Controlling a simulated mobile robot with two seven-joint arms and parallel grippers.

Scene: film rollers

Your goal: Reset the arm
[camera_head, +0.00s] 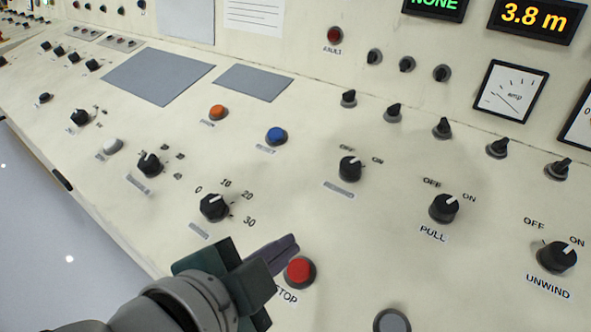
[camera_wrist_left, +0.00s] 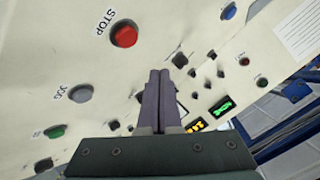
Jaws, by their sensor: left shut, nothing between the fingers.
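My left gripper (camera_head: 290,246) comes in from the lower left of the head view, just above and left of the red STOP button (camera_head: 299,270). In the left wrist view its fingers (camera_wrist_left: 160,75) are together with nothing between them. The STOP button (camera_wrist_left: 124,33) also shows there, up and left of the fingertips and apart from them in the picture. Whether the gripper touches the panel cannot be told. My right gripper is in neither view.
The cream control panel (camera_head: 330,225) carries several knobs, including PULL (camera_head: 443,208) and UNWIND (camera_head: 557,257). An orange button (camera_head: 217,112) and a blue button (camera_head: 276,136) sit further back. A display (camera_head: 535,17) reads 3.8 m. Bare floor (camera_head: 50,230) lies at left.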

